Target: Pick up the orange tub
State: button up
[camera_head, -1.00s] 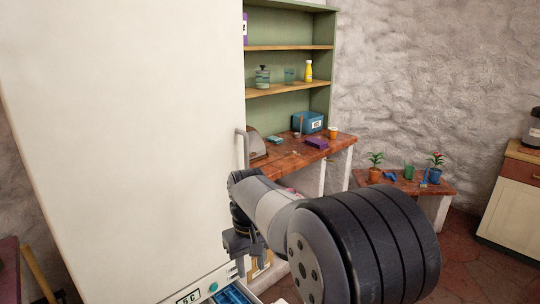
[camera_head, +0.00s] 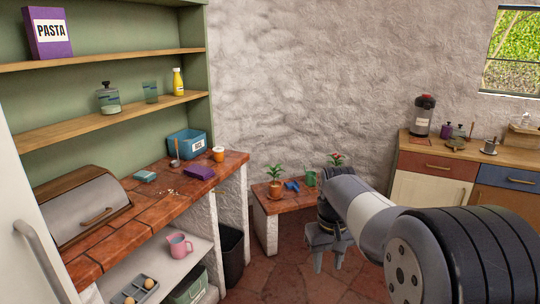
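A small orange tub (camera_head: 218,155) with a pale top stands upright on the red tiled counter (camera_head: 228,164), near its far right corner. It is right of a blue box and behind a purple item. My gripper (camera_head: 328,262) hangs fingers down over the floor, right of the counter and well apart from the tub. Its two fingers stand apart with nothing seen between them, so it looks open and empty. My arm hides part of the low bench at the back.
The blue box (camera_head: 187,143), a purple packet (camera_head: 200,172) and a teal item (camera_head: 145,176) share the counter with a bread bin (camera_head: 85,207). A low bench (camera_head: 292,204) holds potted plants. A dark bin (camera_head: 232,255) stands below the counter. A fridge edge is at left.

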aim_at(218, 151)
jog(key=i+l+z, duration=0.3)
jog(key=i, duration=0.2)
jog(key=i+l+z, duration=0.1)
jog(key=i+z, duration=0.2)
jog(key=i, duration=0.25)
jog(key=i+j+u, duration=0.25)
jog(key=i+u, duration=0.75)
jog(key=i, duration=0.15)
jog(key=i+l+u, duration=0.3)
jog(key=i+u, duration=0.15)
jog(key=i, duration=0.15)
jog(key=i+u, duration=0.35)
jog(key=i, duration=0.15)
jog(key=i+l+u, duration=0.3)
jog(key=i, duration=0.2)
